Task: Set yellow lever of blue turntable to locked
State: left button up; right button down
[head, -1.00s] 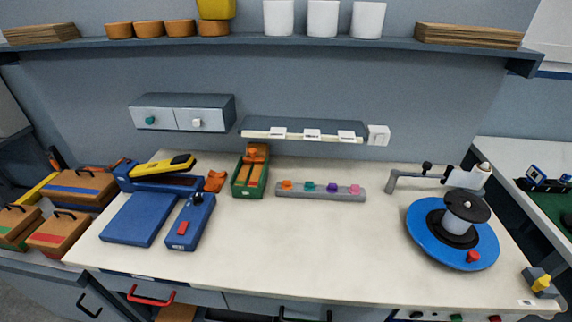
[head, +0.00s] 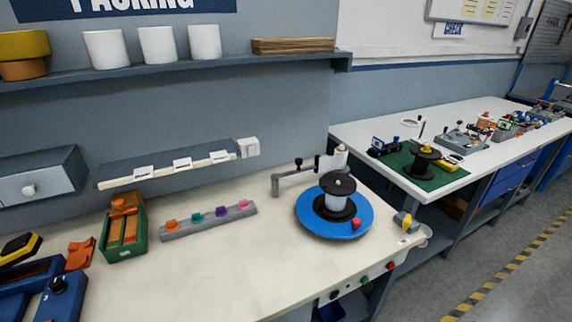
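The blue turntable (head: 313,220) lies flat at the right end of the near workbench in the head view. A black-and-grey spool (head: 337,196) stands on its middle, and a red knob (head: 356,223) sits near its right rim. The yellow lever (head: 406,218) is on a small grey block at the bench's right corner, beside the turntable and apart from it. The lever looks raised; its exact setting is too small to tell. Neither of my grippers shows in the view.
A grey bracket arm (head: 293,176) stands behind the turntable. A strip with several coloured knobs (head: 208,219) and a green box (head: 125,246) lie to the left. Buttons line the bench's front edge (head: 362,280). A second bench (head: 450,182) with a green mat stands to the right. The near bench's front middle is clear.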

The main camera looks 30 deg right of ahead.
aim_at(406, 220)
jog(key=z, duration=2.05)
